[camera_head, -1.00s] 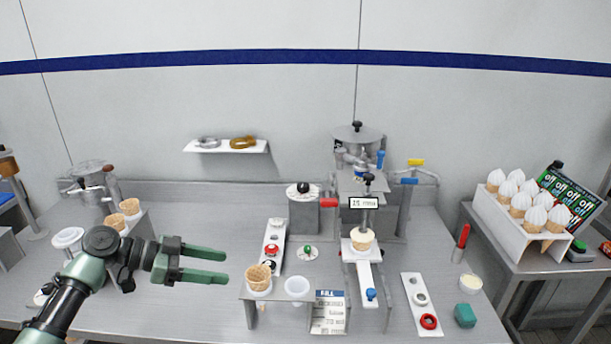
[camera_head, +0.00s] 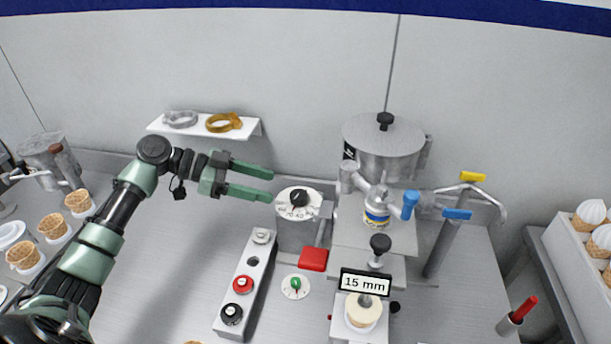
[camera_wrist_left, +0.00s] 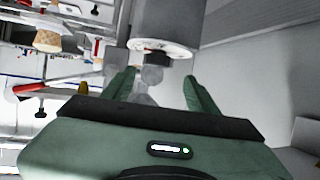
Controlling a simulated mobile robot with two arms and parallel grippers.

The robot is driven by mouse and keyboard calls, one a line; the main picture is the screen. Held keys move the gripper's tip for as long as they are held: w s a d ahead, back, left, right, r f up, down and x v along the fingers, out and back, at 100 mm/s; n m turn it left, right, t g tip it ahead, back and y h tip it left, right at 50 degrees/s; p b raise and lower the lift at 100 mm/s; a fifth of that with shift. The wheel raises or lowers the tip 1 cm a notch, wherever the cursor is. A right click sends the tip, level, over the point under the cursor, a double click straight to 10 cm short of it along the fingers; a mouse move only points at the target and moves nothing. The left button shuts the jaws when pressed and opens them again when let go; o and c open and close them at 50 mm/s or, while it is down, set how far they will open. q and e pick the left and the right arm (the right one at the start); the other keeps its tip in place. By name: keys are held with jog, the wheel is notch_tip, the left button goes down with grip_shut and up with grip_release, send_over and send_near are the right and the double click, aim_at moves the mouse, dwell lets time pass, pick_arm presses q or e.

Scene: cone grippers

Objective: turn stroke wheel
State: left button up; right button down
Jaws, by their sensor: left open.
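No part is labelled as a stroke wheel. A white numbered dial with a black knob (camera_head: 298,198) sits on top of a grey cylinder. A small black knob (camera_head: 395,307) is beside the "15 mm" display (camera_head: 365,283). My left gripper (camera_head: 272,185) is open and empty, its fingers pointing right at the numbered dial, just left of it. In the left wrist view, the white dial (camera_wrist_left: 172,46) and its grey cylinder show ahead, with the knob (camera_wrist_left: 153,73) between the spread fingertips (camera_wrist_left: 158,82); whether they touch it is unclear. My right gripper is out of view.
A button box (camera_head: 246,287) and a green knob (camera_head: 295,286) are in front of the dial. A red block (camera_head: 313,259) sits beside its base. The metal filler hopper (camera_head: 384,147) stands to the right. A shelf with rings (camera_head: 224,122) is behind.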

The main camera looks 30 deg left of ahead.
aim_at(295, 194)
pick_arm(q)
jog(key=d, duration=0.1)
jog(key=d+p, duration=0.1)
jog(key=w+d+p, duration=0.1)
jog(key=shift+d+f, duration=0.3)
jog(key=shift+f, duration=0.1)
jog(key=p+x, duration=0.1)
jog(key=x, duration=0.2)
jog(key=shift+w+f, duration=0.2)
jog(key=shift+w, duration=0.15)
jog(key=shift+d+f, duration=0.1)
jog(key=shift+f, duration=0.05)
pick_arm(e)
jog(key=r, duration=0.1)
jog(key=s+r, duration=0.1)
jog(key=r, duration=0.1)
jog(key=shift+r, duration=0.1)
pick_arm(q)
grip_shut()
